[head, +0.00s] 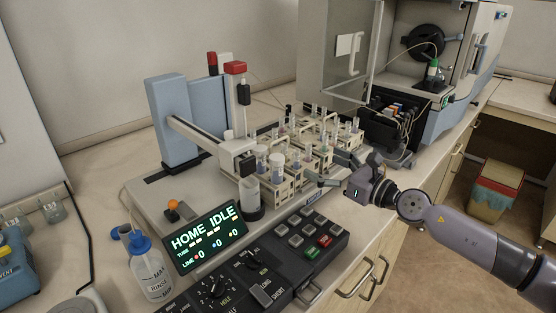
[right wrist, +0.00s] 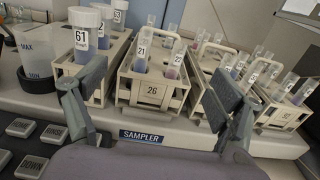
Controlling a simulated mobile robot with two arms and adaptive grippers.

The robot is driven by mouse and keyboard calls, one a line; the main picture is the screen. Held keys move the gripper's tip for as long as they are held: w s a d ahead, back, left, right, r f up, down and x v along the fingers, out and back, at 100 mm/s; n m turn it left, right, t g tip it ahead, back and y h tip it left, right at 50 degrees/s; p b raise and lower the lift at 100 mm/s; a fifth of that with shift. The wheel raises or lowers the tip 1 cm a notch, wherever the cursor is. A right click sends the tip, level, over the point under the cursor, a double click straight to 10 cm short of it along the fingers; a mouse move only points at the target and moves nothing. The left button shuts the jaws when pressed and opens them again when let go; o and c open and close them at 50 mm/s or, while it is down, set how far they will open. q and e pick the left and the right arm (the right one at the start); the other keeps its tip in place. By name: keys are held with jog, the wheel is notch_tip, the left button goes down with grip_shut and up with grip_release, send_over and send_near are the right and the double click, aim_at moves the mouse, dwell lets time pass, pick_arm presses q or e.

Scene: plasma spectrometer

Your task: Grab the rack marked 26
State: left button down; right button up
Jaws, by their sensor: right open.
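The rack marked 26 (right wrist: 152,94) is a beige tube rack with a front handle, in the middle of the right wrist view. In the head view my right gripper (head: 333,172) is at the front edge of the sampler racks, where the number 26 is too small to read. My left gripper is not in view.
A rack with wide tubes, one labelled 61 (right wrist: 82,40), stands close on the left. Another rack (right wrist: 275,112) stands close on the right. The sampler arm (head: 205,138) reaches over the racks. A keypad (head: 305,240) lies in front.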

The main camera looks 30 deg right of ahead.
aim_at(285, 144)
jog(key=shift+r+p+x, duration=0.25)
jog(key=shift+p+x, duration=0.4)
jog(key=shift+x, duration=0.55)
jog(key=p+x, duration=0.2)
jog(key=x, duration=0.2)
jog(key=shift+w, duration=0.25)
jog(key=shift+w+a+f, duration=0.2)
jog(key=shift+w+a, duration=0.1)
jog(key=shift+w, duration=0.35)
jog(key=shift+w+a+r+p, duration=0.1)
jog(key=shift+w+p, duration=0.25)
jog(key=shift+p, duration=0.1)
jog(key=x, duration=0.4)
jog(key=shift+w+a+p, duration=0.15)
jog(key=shift+w+p, duration=0.05)
jog(key=shift+p, duration=0.1)
jog(key=shift+c, duration=0.4)
jog(key=c, duration=1.8)
